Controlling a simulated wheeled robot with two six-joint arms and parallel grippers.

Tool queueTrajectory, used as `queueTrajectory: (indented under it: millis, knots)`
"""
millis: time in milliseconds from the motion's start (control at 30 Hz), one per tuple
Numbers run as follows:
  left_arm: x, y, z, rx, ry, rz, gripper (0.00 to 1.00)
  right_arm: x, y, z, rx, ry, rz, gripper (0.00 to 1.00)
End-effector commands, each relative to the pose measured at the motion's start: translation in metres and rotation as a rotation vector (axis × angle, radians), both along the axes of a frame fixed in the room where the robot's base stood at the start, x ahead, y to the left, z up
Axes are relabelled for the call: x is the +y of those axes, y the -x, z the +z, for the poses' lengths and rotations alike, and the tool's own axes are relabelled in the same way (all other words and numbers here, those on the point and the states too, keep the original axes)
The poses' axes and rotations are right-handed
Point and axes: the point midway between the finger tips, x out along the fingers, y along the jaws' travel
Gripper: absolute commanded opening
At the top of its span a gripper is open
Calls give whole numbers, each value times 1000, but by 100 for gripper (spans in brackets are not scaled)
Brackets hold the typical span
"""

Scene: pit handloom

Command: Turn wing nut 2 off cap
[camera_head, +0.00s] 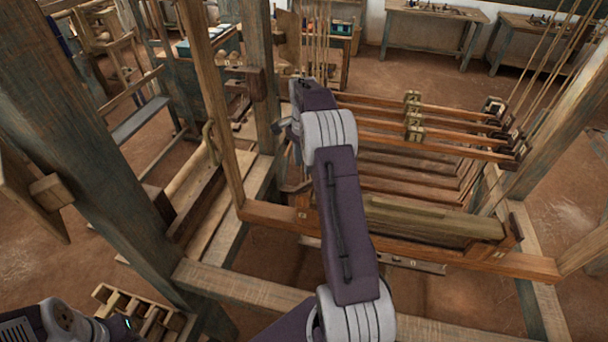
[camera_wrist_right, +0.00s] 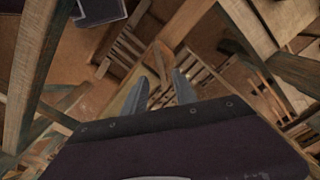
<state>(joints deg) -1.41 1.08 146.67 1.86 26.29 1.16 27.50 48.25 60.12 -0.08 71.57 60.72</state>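My right arm reaches up from the bottom centre of the head view over the loom's front. In the right wrist view my right gripper (camera_wrist_right: 161,92) shows two grey fingers apart, with nothing seen between them. A pale wooden bar lies beyond the fingers; I cannot tell whether they touch it. I cannot make out wing nut 2 or its cap for certain. A wooden crossbar (camera_head: 460,259) spans the loom front and has small light fittings near its ends. Part of my left arm shows at the bottom left of the head view; its fingers do not show.
A thick post (camera_head: 78,125) stands at the left and a thinner post (camera_head: 259,70) near my right arm. Stacked heddle bars (camera_head: 450,138) and cords fill the loom's right side. A slatted wooden rack (camera_head: 140,314) is at lower left. Workbenches (camera_head: 432,20) stand at the back.

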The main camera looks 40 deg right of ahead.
Motion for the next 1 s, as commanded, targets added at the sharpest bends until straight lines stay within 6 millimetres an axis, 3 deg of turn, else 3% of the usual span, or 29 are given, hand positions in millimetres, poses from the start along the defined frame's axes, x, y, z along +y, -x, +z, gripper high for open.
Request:
queueTrajectory:
  millis: [167,500,867,1000]
  knots:
    - [0,0,6,1,0,0,36,0,1,-17,4,-3,-1,34]
    - [0,0,33,0,0,0,36,-1,1,-80,3,-3,-2,34]
    - [0,0,34,0,0,0,36,-1,0,-93,-1,-2,-2,34]
    - [0,0,34,0,0,0,36,-1,0,-92,-1,-2,-2,0]
